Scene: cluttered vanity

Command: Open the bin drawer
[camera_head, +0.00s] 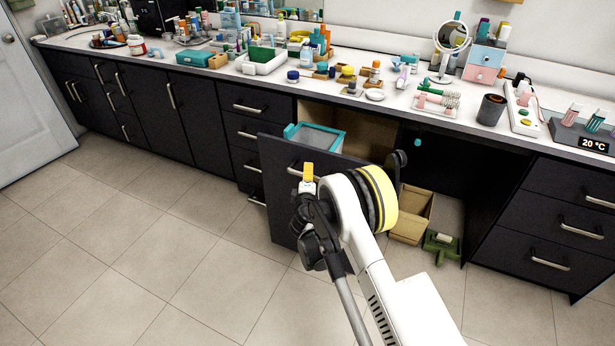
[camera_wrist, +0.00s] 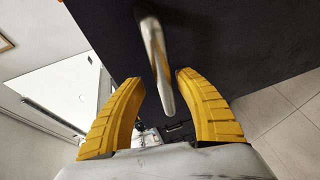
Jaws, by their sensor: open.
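The bin drawer's dark front (camera_head: 283,215) stands well out from the cabinet row, so the drawer is pulled open. A teal-rimmed bin (camera_head: 318,141) shows behind the front; its lower part is hidden. The silver bar handle (camera_head: 296,172) is on the front, partly covered by my gripper (camera_head: 309,178). In the wrist view the handle (camera_wrist: 157,55) runs between the two yellow fingers of my gripper (camera_wrist: 160,80). The fingers are apart, one on each side of the handle, and do not look clamped on it.
The counter (camera_head: 390,101) above is crowded with small items. Right of the drawer is an open recess with a cardboard box (camera_head: 412,215) and a green object (camera_head: 441,245) on the floor. The tiled floor (camera_head: 140,225) at left is clear.

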